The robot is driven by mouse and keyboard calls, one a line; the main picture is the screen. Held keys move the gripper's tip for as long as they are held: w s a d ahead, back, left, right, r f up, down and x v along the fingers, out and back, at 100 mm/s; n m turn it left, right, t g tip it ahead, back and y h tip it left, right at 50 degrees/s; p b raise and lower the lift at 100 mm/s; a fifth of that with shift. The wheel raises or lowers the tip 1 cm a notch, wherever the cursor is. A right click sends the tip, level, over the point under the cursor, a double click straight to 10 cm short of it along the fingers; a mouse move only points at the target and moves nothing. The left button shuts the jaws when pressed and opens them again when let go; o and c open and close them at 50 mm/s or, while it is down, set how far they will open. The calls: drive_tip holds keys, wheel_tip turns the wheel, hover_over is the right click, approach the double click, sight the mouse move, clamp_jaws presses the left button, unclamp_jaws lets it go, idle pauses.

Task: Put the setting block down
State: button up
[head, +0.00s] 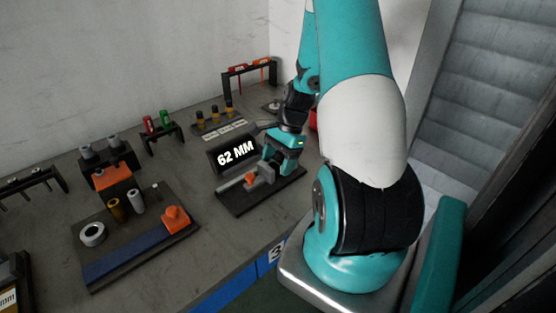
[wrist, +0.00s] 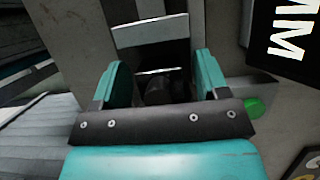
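My gripper (head: 278,166) is low over the dark fixture plate (head: 240,204) in front of the 62 MM display. In the wrist view my gripper (wrist: 165,85) has its two teal fingers well apart, with a dark gap between them. No block is clearly clamped there. A pale grey block-like piece (wrist: 150,32) lies just beyond the fingertips between grey walls; I cannot tell whether it is the setting block. In the head view a grey piece (head: 263,172) stands under the gripper beside an orange knob (head: 250,179). The gripper partly hides this area.
The 62 MM display (head: 234,153) stands close behind the fixture and also shows in the wrist view (wrist: 288,25). A board with a blue strip (head: 130,259), rollers and an orange part is at left. Racks stand along the wall. Bare bench lies between the board and fixture.

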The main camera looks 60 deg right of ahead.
drive_tip(key=v, duration=1.2)
drive_tip(key=w+a+r+n, duration=0.2)
drive_tip(key=a+r+n, duration=0.2)
drive_tip(key=a+n, duration=0.55)
drive_tip(key=w+a+r+n, duration=0.1)
drive_tip(key=a+r+n, duration=0.35)
drive_tip(key=a, duration=1.05)
drive_tip(key=s+a+r+n+g, duration=0.1)
drive_tip(key=s+a+r+n, duration=0.1)
drive_tip(key=s+a+n, duration=1)
drive_tip(key=a+n, duration=0.2)
drive_tip(key=a, duration=0.1)
drive_tip(key=shift+r, duration=0.2)
